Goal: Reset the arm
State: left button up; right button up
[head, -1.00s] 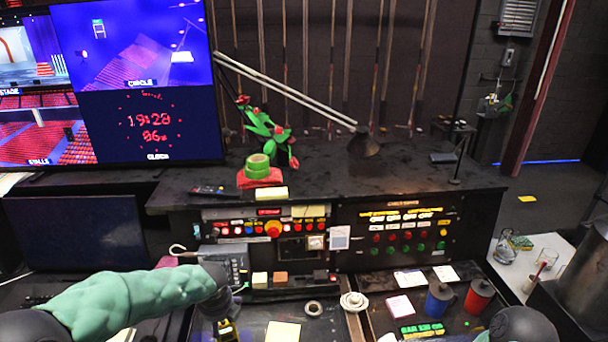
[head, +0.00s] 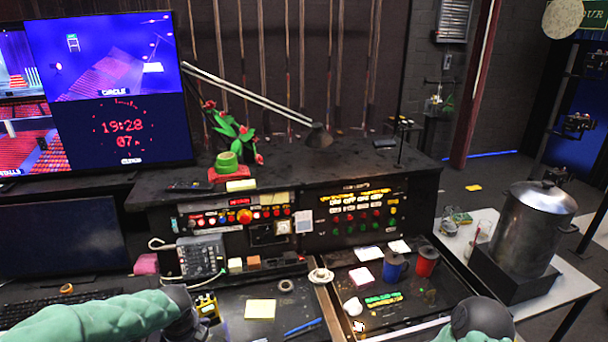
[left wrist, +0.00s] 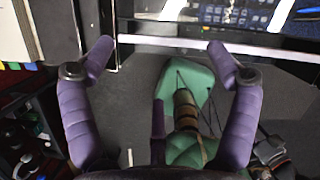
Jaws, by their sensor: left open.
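My left gripper (left wrist: 158,48) is open in the left wrist view, its two purple fingers wide apart with nothing between them. In the head view my left arm (head: 95,318) in its green sleeve comes in at the lower left, and its gripper's fingers are not visible there. Part of my right arm (head: 482,318) shows at the bottom right; its gripper is out of view. A left button panel (head: 235,216) with lit red buttons and a right panel (head: 357,212) with red and green buttons stand at the back of the desk.
A blue mug (head: 395,267) and a red mug (head: 427,262) stand on the right. A large metal pot (head: 530,230) is farther right. A yellow note (head: 260,309) lies at the front.

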pick_arm(q)
jog(key=s+d+f+n+g+h+b, duration=0.1)
jog(key=s+d+f+n+h+b, duration=0.15)
jog(key=d+f+n, duration=0.65)
jog(key=s+d+f+n+g+h+b, duration=0.1)
jog(key=s+d+f+n+h, duration=0.25)
jog(key=f, duration=0.85)
jog(key=s+d+f+n+g+b, duration=0.1)
jog(key=s+d+f+n+b, duration=0.2)
jog(key=s+d+f+n, duration=0.4)
jog(key=s+f+n, duration=0.6)
jog(key=f+n, duration=0.1)
jog(key=n, duration=0.2)
jog(key=shift+f+b, duration=0.2)
jog(key=shift+b, duration=0.2)
pick_arm(e)
notch_tip(320, 180, down, 8)
jog(key=shift+w+r, duration=0.2)
jog(key=shift+w, duration=0.1)
